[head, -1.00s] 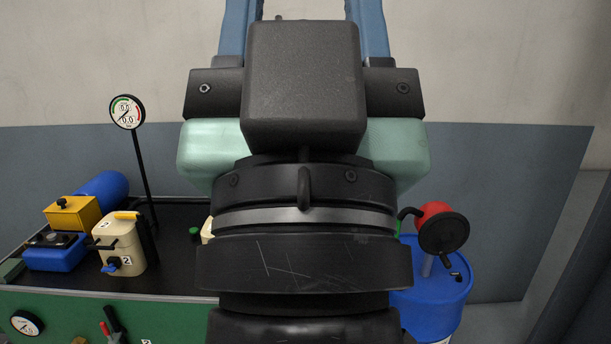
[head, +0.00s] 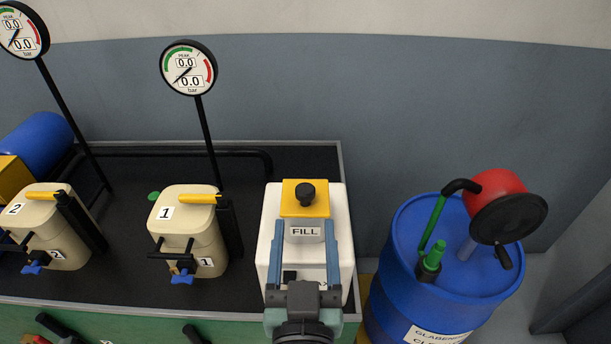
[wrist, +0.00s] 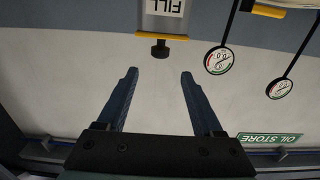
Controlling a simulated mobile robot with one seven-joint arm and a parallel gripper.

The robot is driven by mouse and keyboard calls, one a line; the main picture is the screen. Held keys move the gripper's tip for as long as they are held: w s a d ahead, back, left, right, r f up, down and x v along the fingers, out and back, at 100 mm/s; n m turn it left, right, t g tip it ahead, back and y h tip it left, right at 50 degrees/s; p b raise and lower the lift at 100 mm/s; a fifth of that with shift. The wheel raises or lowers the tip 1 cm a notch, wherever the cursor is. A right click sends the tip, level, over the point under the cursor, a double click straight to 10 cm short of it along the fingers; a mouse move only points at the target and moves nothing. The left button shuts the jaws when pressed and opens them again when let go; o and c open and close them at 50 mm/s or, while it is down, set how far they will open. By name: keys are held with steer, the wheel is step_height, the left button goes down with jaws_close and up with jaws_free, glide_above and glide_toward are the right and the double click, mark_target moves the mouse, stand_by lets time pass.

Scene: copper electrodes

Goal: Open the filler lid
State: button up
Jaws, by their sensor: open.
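The filler lid (head: 305,198) is a yellow plate with a black knob (head: 306,193) on top of a white box labelled FILL (head: 344,250). It looks closed. My gripper (head: 302,224) is open and empty, its two blue fingers reaching toward the lid in the head view. In the wrist view the open fingers (wrist: 158,73) point at the black knob (wrist: 160,48), which stands beyond the fingertips and roughly centred between them. The yellow edge of the lid (wrist: 176,37) shows there too. I see no contact with the knob.
Beige canister 1 (head: 187,226) and canister 2 (head: 52,222) stand on the black bench top (head: 120,265) to the left. Two gauges (head: 188,67) rise on thin poles behind. A blue drum (head: 405,265) with a red hand pump (head: 494,190) stands right.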

mark_target(305, 190)
steer(key=w+p, duration=0.2)
steer(key=w, duration=1)
steer(key=shift+w, duration=0.35)
steer(key=shift+f, duration=0.1)
jaws_close()
stand_by(0.9)
